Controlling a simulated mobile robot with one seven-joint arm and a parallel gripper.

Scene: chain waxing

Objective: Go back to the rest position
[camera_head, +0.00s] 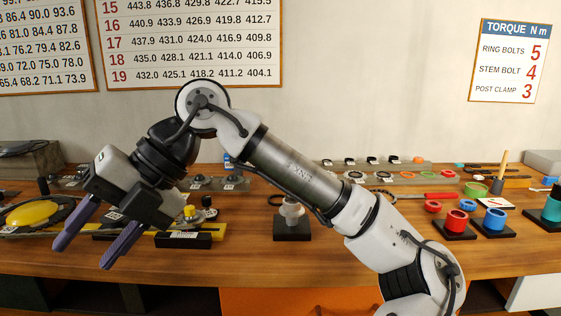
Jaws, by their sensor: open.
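My gripper (92,245) is at the left of the view, at the end of my arm, which reaches in from the lower right and bends down at the wrist. Its two purple fingers are spread apart and point down and left. Nothing is between them. The gripper appears in front of the left part of the wooden bench (255,255), and its height above the bench is hard to tell. The gripper and arm hide some of the parts behind them.
A yellow oval piece (28,214) lies at the far left. A pale part sits on a black block (292,229) mid-bench. Red (456,221) and blue (495,220) cups stand on black bases at right. Several small parts line the back. The bench's front middle is clear.

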